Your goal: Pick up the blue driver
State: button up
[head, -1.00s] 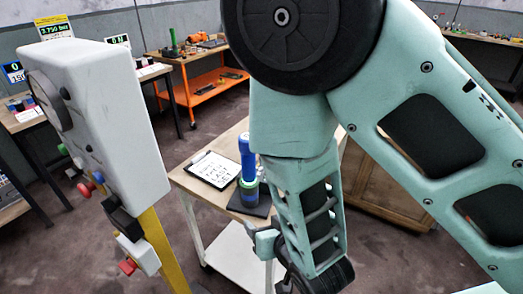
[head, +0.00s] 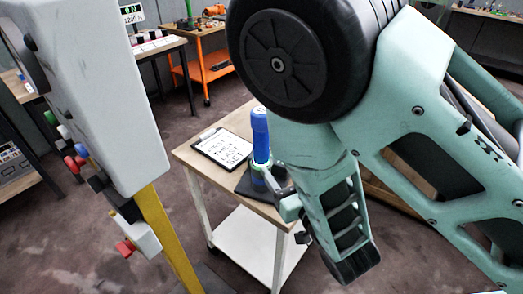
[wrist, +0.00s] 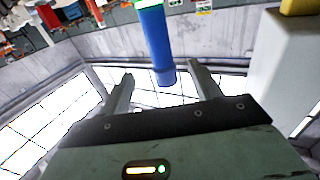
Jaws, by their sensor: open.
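The blue driver (head: 260,135) stands upright on a small wooden-topped table, its lower end at a green ring on a dark base. My gripper (head: 281,190) is beside the driver's lower part, just to its right, and is partly hidden by my own arm. In the wrist view, which looks inverted, the blue driver (wrist: 156,42) comes down from the top edge between the directions of the two fingers. My gripper (wrist: 160,72) is open there, with a finger on each side and nothing held. I cannot tell how far the driver is beyond the fingertips.
A clipboard (head: 224,146) with a handwritten sheet lies left of the driver on the table (head: 187,155). A large white device (head: 85,90) on a yellow post stands close at the left. An orange cart (head: 205,72) and other benches stand behind.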

aim_at(265, 144)
jog(key=b+x, duration=0.1)
jog(key=b, duration=0.1)
jog(key=b+x, duration=0.2)
jog(key=b, duration=0.1)
jog(key=b+x, duration=0.1)
jog(key=b, duration=0.2)
jog(key=shift+w+f, duration=0.2)
jog(key=shift+f, duration=0.1)
jog(key=shift+w+a+r+p, duration=0.15)
jog(key=shift+w+a, duration=0.1)
jog(key=shift+w, duration=0.2)
jog(key=shift+w+a+r+p, duration=0.15)
jog(key=shift+w+a, duration=0.1)
jog(key=shift+w, duration=0.25)
jog(key=shift+p+x, duration=0.8)
jog(key=shift+x, duration=2.05)
jog(key=shift+f, duration=0.2)
jog(key=c, duration=1.2)
jog(key=shift+r, duration=0.1)
jog(key=shift+c, duration=0.5)
